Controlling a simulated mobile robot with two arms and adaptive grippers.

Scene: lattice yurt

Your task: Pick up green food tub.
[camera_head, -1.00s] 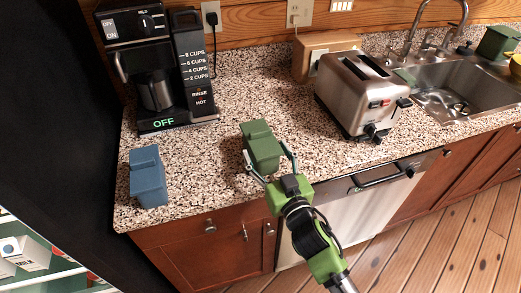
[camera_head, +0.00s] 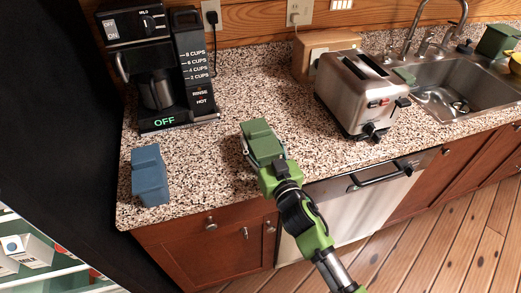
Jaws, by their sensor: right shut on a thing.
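The green food tub (camera_head: 260,138) stands on the speckled countertop, in the middle of the head view. My right gripper (camera_head: 263,152) reaches it from the front edge of the counter. Its fingers lie along the two sides of the tub and are shut on it. The lower part of the tub is partly hidden by the gripper, so I cannot tell whether it touches the counter. My left gripper does not show.
A blue tub (camera_head: 150,176) stands to the left near the counter's front edge. A coffee maker (camera_head: 156,80) is at the back left. A toaster (camera_head: 360,92) stands to the right, before the sink (camera_head: 455,88). Another green container (camera_head: 497,41) is at the far right.

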